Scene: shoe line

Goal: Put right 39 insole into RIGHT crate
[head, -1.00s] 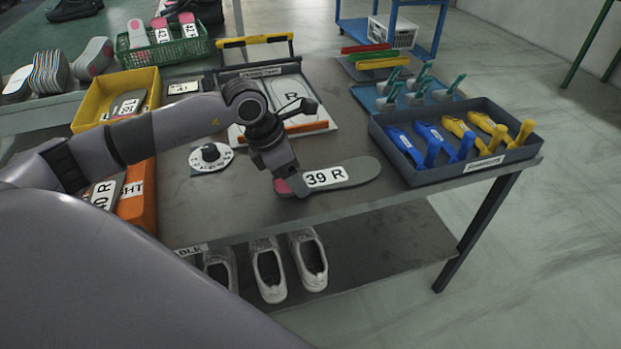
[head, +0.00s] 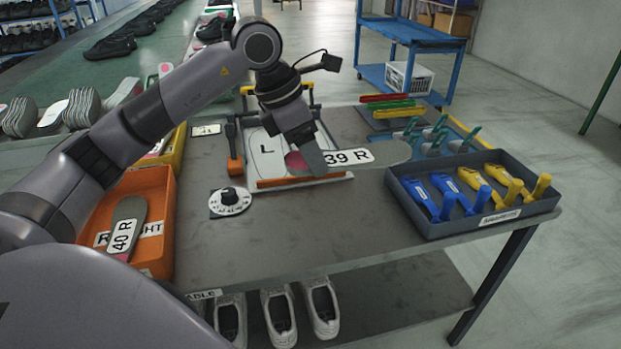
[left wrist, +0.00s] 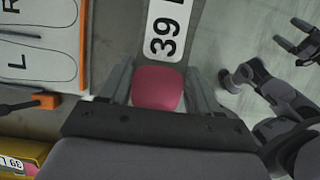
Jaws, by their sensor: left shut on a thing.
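The right 39 insole is a grey sole with a pink heel and a white "39 R" label (head: 350,157). It also shows in the left wrist view (left wrist: 168,30). My left gripper (head: 306,163) is shut on its heel end and holds it above the table, over the front right part of the tracing board. The RIGHT crate (head: 155,190) is orange and stands at the table's left end, partly hidden by my left arm. A "40 R" insole (head: 125,225) lies in it. My right gripper (left wrist: 294,43) shows at the edge of the left wrist view, open and empty.
A dial (head: 230,201) lies between the crate and the tracing board (head: 267,150). A yellow crate (head: 178,155) is behind the orange one. A grey tray (head: 440,222) of blue and yellow tools stands at the right. The front middle of the table is clear.

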